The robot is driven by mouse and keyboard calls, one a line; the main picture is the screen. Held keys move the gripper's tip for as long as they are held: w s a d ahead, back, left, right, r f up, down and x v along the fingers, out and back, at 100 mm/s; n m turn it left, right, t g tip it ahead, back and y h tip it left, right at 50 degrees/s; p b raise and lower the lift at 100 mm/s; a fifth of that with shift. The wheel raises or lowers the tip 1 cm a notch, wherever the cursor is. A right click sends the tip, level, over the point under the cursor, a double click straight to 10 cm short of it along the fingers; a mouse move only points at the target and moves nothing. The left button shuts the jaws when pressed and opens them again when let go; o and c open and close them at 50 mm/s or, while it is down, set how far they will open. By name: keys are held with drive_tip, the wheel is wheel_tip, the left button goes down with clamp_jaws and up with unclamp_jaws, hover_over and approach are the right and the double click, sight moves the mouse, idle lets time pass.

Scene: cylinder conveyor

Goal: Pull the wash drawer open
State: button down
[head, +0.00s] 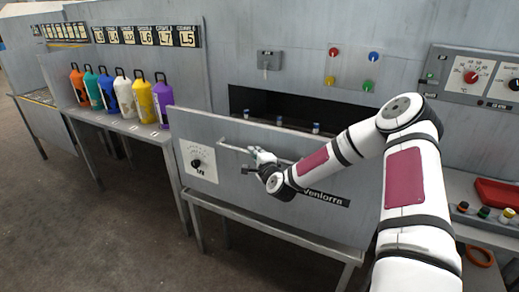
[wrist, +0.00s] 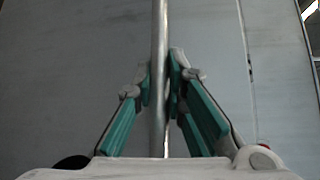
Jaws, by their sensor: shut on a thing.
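The wash drawer's grey front panel (head: 240,185) stands out from the cabinet wall, with a dark opening behind its top edge, so the drawer is at least partly open. A thin metal bar handle (head: 232,148) runs across the panel. My gripper (head: 255,153) is shut on this handle. In the wrist view the bar (wrist: 159,35) runs upright between the green-padded fingers of my gripper (wrist: 161,80), and the grey panel (wrist: 80,70) fills the background. My gripper and forearm hide part of the handle and panel.
Several coloured bottles (head: 124,95) stand on a shelf at the left. Small blue-topped items (head: 316,127) show in the dark opening (head: 265,102). A dial (head: 197,163) is on the panel's left. A red tray (head: 495,193) lies at the right. Open floor (head: 110,235) is in front.

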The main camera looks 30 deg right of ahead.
drive_tip(key=shift+s+a+f, duration=0.1)
idle(0.3)
drive_tip(key=c, duration=1.6)
unclamp_jaws()
drive_tip(key=s+a+r, duration=0.1)
drive_tip(key=s, duration=1)
drive_tip(key=shift+s+a+r, duration=0.15)
drive_tip(key=shift+s+r, duration=0.2)
drive_tip(key=shift+a, duration=0.1)
